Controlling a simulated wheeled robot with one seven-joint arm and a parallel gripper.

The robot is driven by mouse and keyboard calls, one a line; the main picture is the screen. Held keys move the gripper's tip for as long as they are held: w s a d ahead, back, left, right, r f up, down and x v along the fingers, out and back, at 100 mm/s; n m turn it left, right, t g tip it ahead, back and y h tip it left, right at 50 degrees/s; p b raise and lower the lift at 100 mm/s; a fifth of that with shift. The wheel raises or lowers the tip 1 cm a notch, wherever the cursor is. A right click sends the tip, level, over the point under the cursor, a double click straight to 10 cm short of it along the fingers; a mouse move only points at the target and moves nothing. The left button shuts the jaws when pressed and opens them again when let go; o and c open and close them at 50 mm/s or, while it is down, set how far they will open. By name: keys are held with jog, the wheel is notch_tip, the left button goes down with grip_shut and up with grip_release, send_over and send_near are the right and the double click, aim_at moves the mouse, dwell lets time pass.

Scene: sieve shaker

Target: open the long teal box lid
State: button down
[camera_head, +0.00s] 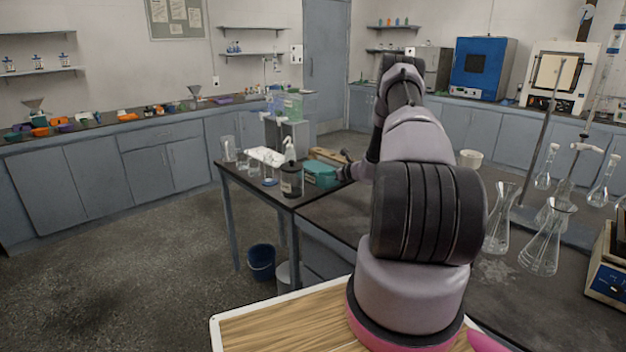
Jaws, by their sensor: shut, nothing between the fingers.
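A teal box (321,173) stands on the dark bench, right of a dark-capped glass jar and in front of a brown tray. Its lid looks shut, though the box is small in view and its right end is close to my arm. My gripper (345,165) is at the end of my arm, just right of the box. It looks dark and small, with its fingers together and nothing seen between them. I cannot tell whether it touches the box.
A dark-capped jar (291,180) stands close to the box's left. Glass beakers (228,149) stand farther left. Glass flasks (546,240) and a metal stand (541,150) occupy the right bench. A blue bucket (261,262) is on the floor.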

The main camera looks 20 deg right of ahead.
aim_at(317, 169)
jog(key=shift+d+f+m+h, duration=0.15)
jog(key=shift+d+f+m, duration=0.15)
jog(key=shift+f, duration=0.3)
jog(key=shift+d+f+m+h, duration=0.2)
jog(key=shift+d+f, duration=0.1)
jog(key=shift+f, duration=0.3)
jog(key=x, duration=0.9)
jog(key=shift+w+a, duration=0.15)
jog(key=shift+w, duration=0.2)
